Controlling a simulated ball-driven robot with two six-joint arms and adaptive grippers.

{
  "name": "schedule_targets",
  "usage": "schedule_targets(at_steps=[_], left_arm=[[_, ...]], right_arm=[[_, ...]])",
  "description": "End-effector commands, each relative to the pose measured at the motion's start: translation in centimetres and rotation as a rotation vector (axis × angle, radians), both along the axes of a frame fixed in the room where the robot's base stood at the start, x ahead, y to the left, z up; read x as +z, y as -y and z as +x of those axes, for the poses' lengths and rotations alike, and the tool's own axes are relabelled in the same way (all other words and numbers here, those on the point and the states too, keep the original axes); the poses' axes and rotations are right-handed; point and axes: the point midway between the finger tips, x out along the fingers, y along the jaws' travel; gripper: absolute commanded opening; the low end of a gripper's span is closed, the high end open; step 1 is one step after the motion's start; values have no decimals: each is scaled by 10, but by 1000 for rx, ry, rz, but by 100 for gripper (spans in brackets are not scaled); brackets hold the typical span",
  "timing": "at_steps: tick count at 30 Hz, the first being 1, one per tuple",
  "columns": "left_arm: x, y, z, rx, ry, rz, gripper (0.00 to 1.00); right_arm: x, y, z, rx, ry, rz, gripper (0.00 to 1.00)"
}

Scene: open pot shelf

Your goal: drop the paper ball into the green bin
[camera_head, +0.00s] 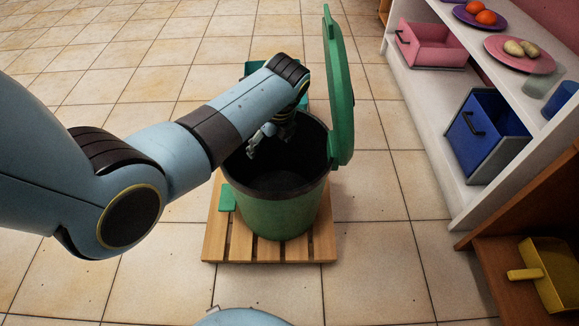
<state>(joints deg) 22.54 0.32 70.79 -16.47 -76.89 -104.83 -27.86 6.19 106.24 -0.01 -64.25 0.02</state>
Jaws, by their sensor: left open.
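The green bin (277,214) stands on a wooden slatted pallet. Its green lid (338,95) is raised upright on the right side of the bin. My left arm reaches in from the left, and my left gripper (254,147) is open over the bin's mouth, near its far left rim. I see nothing between its fingers, though the wrist hides part of them. The inside of the bin is dark, and I cannot make out a paper ball there or elsewhere. My right gripper is not in view.
The pallet (240,249) lies on clear tiled floor. A white shelf (408,112) on the right holds a pink box (432,45), a blue box (486,130) and a pink plate (510,57). A yellow scoop-like object (546,274) lies on brown wood at the lower right.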

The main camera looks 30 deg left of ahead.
Motion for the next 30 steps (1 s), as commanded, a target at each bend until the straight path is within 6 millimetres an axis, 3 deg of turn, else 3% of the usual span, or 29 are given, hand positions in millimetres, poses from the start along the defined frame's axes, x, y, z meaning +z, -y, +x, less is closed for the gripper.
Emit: schedule_targets(at_steps=[4, 8, 15, 21, 30], left_arm=[[3, 1, 0, 0, 1, 0, 76], [18, 6, -1, 0, 3, -1, 76], [70, 22, -5, -1, 5, -3, 76], [102, 31, -9, -1, 2, -2, 76], [115, 34, -11, 0, -1, 0, 76]], right_arm=[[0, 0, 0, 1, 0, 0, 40], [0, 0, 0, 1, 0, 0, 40], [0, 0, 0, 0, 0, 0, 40], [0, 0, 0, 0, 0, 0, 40], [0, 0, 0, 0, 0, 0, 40]])
